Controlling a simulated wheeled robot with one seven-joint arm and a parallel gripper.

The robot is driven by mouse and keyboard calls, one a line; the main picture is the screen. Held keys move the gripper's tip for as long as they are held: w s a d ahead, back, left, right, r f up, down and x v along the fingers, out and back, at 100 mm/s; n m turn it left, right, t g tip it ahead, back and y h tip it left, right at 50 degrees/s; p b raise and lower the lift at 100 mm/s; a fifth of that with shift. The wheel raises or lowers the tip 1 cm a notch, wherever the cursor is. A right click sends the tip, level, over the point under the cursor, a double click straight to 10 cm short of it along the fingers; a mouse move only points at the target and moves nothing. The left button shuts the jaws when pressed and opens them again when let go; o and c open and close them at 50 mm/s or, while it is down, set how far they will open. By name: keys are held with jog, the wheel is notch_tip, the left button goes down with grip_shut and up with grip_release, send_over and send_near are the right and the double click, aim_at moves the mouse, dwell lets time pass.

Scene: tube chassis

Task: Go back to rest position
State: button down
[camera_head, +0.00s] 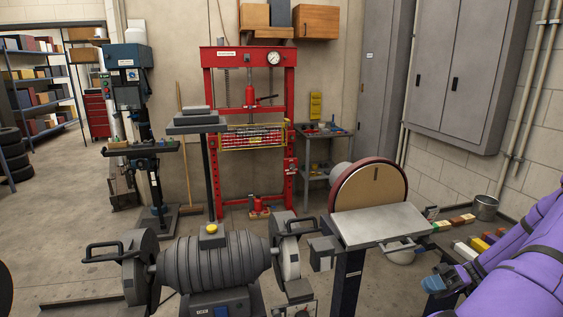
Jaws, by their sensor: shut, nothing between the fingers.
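My purple arm enters from the right edge in the head view and reaches down to the lower right. At its end is my gripper (434,284), dark with light blue tips pointing left. It is shut and nothing shows held in it. It is right of the disc sander's post and below its grey work table (382,225). The arm hides part of the bench or floor behind it.
A bench grinder (215,260) stands front and centre, beside the disc sander (368,190). A red press (248,125) and drill press (130,90) stand behind. Open floor lies at left.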

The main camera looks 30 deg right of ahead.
jog(key=w+a+r+m+g+h, duration=0.1)
jog(key=w+a+r+g+h, duration=0.35)
jog(key=a+r+h, duration=0.45)
jog(key=w+a+r+g+h, duration=0.45)
jog(key=a+r, duration=0.25)
jog(key=r, duration=0.4)
jog(key=s+a+r+t+h, duration=0.3)
jog(key=s+a+r+t, duration=0.1)
jog(key=a+r, duration=0.3)
jog(key=s+a+r+m+t+h, duration=0.1)
jog(key=s+a+r+t+h, duration=0.2)
jog(key=a+r+t, duration=0.3)
jog(key=shift+s+a+r+m, duration=0.3)
jog(key=shift+s+a+r, duration=0.45)
jog(key=shift+r, duration=0.1)
